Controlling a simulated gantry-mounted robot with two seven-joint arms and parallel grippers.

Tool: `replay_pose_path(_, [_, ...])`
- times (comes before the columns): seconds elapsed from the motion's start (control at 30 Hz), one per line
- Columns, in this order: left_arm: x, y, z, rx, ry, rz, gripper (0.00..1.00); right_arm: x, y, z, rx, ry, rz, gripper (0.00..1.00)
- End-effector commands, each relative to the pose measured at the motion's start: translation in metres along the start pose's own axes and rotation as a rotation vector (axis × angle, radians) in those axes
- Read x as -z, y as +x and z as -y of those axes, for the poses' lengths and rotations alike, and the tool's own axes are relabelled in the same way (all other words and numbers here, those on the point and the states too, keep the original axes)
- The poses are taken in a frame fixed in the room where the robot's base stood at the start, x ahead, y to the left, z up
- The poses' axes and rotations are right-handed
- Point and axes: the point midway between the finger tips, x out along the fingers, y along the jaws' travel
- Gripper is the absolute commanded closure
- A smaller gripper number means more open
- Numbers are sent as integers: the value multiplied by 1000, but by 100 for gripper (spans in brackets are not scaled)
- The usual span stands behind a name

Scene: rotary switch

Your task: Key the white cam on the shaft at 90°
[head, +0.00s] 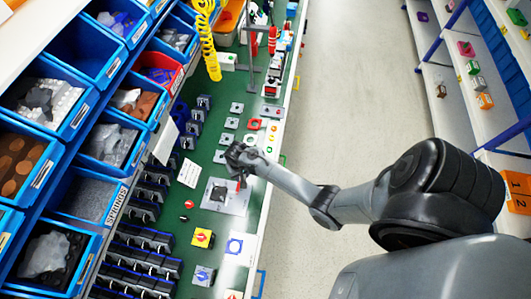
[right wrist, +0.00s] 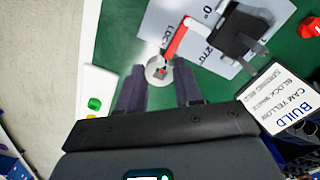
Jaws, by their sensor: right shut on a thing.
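My right gripper (head: 241,160) hangs over the bench beside the grey fixture plate (head: 237,205). In the right wrist view my right gripper (right wrist: 160,69) has a small pale round piece (right wrist: 152,74) between its fingertips, apparently the white cam; its key detail is too small to read. A black block (right wrist: 232,38) with metal prongs stands on the plate, which carries angle marks such as 0°. A red bar (right wrist: 178,36) lies between the pale piece and the block. Whether the piece touches a shaft cannot be told. My left gripper is not in view.
A build card (right wrist: 285,100) lies beside the fixture and names a yellow cam. A white box with a green and a red button (right wrist: 95,120) is near the bench edge. Blue bins (head: 75,190) line the left; a yellow switch (head: 202,238) stands nearer. The aisle is clear.

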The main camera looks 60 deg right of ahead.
Motion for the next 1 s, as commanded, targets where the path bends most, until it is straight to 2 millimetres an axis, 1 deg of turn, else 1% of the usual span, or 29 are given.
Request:
replay_pose_path(0.03, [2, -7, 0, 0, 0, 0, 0, -3, -12, 22, 2, -5, -2, 94])
replay_pose_path(0.1, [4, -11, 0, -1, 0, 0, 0, -6, -22, 48, 2, -12, -2, 94])
replay_pose_path(0.2, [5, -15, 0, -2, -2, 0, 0, -8, -36, 77, 1, -20, -2, 94])
replay_pose_path(0.33, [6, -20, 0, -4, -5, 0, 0, -8, -52, 102, 1, -27, -2, 94])
replay_pose_path(0.43, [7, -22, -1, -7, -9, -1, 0, -7, -60, 113, -1, -30, -1, 94])
replay_pose_path(0.53, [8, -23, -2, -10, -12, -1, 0, -4, -65, 117, -1, -31, -1, 94])
replay_pose_path(1.0, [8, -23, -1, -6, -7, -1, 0, -1, -68, 118, -1, -31, 0, 94])
